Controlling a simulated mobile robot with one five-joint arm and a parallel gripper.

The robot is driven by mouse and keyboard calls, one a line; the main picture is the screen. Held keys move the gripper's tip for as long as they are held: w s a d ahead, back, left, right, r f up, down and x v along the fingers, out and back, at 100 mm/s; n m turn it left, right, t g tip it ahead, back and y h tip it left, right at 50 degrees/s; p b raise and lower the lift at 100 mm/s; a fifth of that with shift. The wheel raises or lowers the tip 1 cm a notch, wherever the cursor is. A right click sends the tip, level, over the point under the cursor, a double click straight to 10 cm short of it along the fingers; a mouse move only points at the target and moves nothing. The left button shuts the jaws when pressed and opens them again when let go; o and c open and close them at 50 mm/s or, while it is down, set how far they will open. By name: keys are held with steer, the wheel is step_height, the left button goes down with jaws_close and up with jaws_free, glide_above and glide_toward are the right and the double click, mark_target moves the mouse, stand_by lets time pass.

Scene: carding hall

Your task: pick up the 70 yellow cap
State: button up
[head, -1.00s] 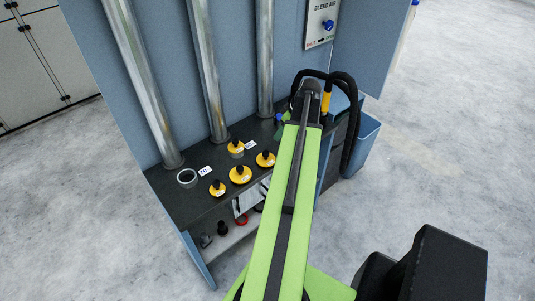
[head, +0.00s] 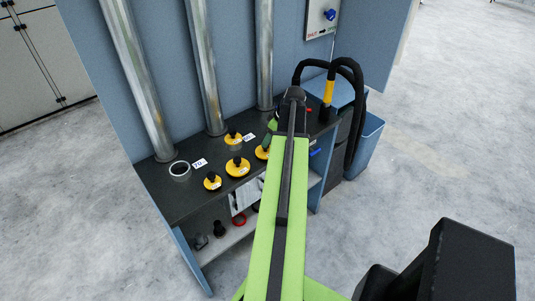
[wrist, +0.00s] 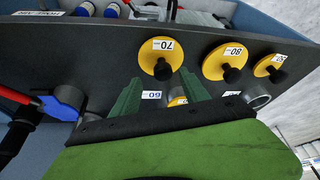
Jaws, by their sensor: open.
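The yellow cap marked 70 (wrist: 161,59) lies on the dark bench top, its black knob showing, in the wrist view. It is the rightmost cap (head: 262,153) in the head view, partly covered by my arm. My gripper (wrist: 160,88) is open, its two green fingers apart and empty. In the wrist view the fingertips appear just below the 70 cap, with no contact visible. Between the fingers I see a 60 label (wrist: 151,95) and part of another yellow cap (wrist: 178,101).
The yellow 80 cap (wrist: 228,61) and another yellow cap (wrist: 270,67) lie beside the 70 cap. An open grey ring (head: 180,171) stands at the bench's left. Metal pipes (head: 205,70) rise behind.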

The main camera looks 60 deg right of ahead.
steer(key=b+x, duration=0.2)
steer(key=x, duration=0.1)
steer(key=b+x, duration=0.1)
steer(key=shift+a+f+b, duration=0.25)
steer(key=shift+f+b, duration=0.05)
steer(key=shift+f, duration=0.1)
steer(key=shift+r, duration=0.15)
steer(key=shift+c, duration=0.4)
jaws_close()
